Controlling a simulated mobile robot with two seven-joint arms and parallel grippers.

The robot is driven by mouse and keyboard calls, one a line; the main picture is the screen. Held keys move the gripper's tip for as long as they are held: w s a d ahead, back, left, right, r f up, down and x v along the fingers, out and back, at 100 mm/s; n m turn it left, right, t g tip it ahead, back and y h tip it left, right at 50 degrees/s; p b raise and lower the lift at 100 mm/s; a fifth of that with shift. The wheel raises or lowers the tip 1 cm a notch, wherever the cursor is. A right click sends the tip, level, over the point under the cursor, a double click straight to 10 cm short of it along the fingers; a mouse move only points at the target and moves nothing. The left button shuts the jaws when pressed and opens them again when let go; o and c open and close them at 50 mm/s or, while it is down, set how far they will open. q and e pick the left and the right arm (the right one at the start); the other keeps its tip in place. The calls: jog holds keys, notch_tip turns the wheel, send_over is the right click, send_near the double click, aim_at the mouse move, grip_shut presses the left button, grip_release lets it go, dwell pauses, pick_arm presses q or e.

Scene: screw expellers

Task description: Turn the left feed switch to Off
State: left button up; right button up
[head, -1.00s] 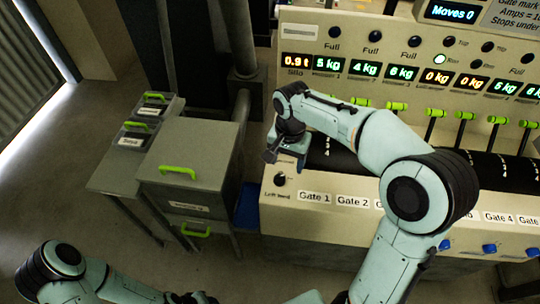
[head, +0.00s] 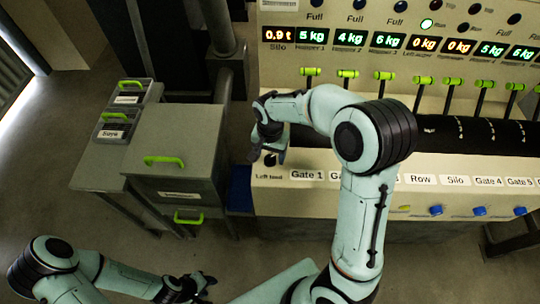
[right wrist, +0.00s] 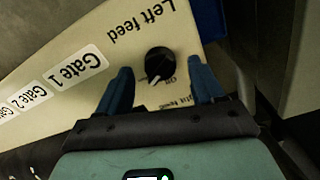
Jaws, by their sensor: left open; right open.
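The left feed switch (head: 269,160) is a small black knob on the cream panel, above the "Left feed" label. The right wrist view shows the knob (right wrist: 159,61) with a white pointer mark toward the lower left of that picture; the small print around it is too blurred to read surely. My right gripper (head: 279,152) is open over the knob. In the wrist view its two blue fingers stand either side of the knob, with gaps between; I cannot tell how far above the panel they are. My left gripper (head: 203,283) is open and empty, low in the head view, away from the panel.
A grey cabinet (head: 178,140) with green handles stands left of the panel, beside small labelled bins (head: 114,128). A row of green-topped levers (head: 383,76) and lit weight displays (head: 313,37) lies behind my right arm. Gate labels (head: 307,175) run right of the switch.

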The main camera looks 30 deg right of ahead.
jog(key=shift+f, duration=0.7)
jog(key=c, duration=1.1)
jog(key=shift+o, duration=0.2)
pick_arm(q)
jog(key=shift+s+f, duration=0.1)
pick_arm(e)
jog(key=n, duration=0.3)
jog(key=shift+b, duration=0.3)
jog(key=n, duration=0.2)
jog(key=shift+n, duration=0.4)
pick_arm(q)
jog(key=shift+s+f+b, duration=0.35)
jog(key=shift+s+f, duration=0.4)
jog(key=shift+s, duration=0.05)
pick_arm(e)
jog(key=n, duration=0.6)
jog(key=shift+r, duration=0.1)
